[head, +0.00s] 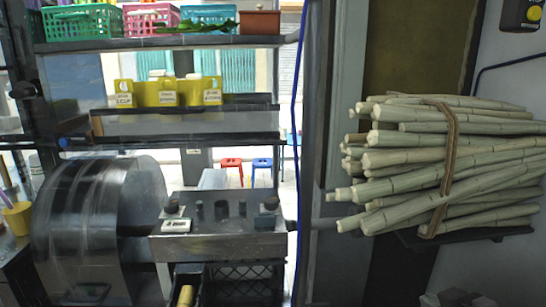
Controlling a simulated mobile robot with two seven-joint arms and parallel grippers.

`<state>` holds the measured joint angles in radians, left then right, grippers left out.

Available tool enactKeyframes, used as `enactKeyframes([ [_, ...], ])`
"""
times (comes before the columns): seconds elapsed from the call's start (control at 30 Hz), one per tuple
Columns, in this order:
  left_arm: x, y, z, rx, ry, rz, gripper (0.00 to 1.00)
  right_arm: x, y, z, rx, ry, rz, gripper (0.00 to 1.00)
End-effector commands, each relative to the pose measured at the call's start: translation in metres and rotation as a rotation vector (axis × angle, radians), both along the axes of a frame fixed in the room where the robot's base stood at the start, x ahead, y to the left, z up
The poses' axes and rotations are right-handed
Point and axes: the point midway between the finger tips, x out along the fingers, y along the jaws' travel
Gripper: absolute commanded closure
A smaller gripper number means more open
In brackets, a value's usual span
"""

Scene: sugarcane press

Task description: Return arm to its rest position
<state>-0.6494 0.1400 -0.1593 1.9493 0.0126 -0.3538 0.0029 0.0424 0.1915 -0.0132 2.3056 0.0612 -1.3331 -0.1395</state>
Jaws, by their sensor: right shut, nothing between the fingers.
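The sugarcane press shows at the left in the head view, with a large curved metal drum housing (85,220). A metal control box (220,240) with several dark knobs and a small white label stands beside it. I cannot make out either of my grippers or arms clearly in this view. No gripper is seen touching the press or the cane.
A strapped bundle of sugarcane (450,165) rests on a wall shelf at the right. Yellow containers (168,92) and coloured baskets (150,20) stand on shelves above the press. A black crate (240,283) is below the control box.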

Motion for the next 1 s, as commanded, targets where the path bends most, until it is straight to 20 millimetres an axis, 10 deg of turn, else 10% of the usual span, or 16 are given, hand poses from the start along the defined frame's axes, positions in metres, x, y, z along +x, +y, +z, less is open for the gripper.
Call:
enactKeyframes([
  [0.3, 0.0, 0.0, 0.0, 0.0, 0.0, 0.0, 0.35, -0.107, 0.026, -0.105, 0.066, 0.366, -0.019, 1.0],
  [0.6, 0.0, 0.0, 0.0, 0.0, 0.0, 0.0, 0.35, -0.226, 0.046, -0.16, 0.123, 0.702, -0.061, 1.0],
  [1.0, 0.0, 0.0, 0.0, 0.0, 0.0, 0.0, 0.35, -0.179, 0.062, -0.214, 0.181, 0.424, 0.005, 1.0],
])
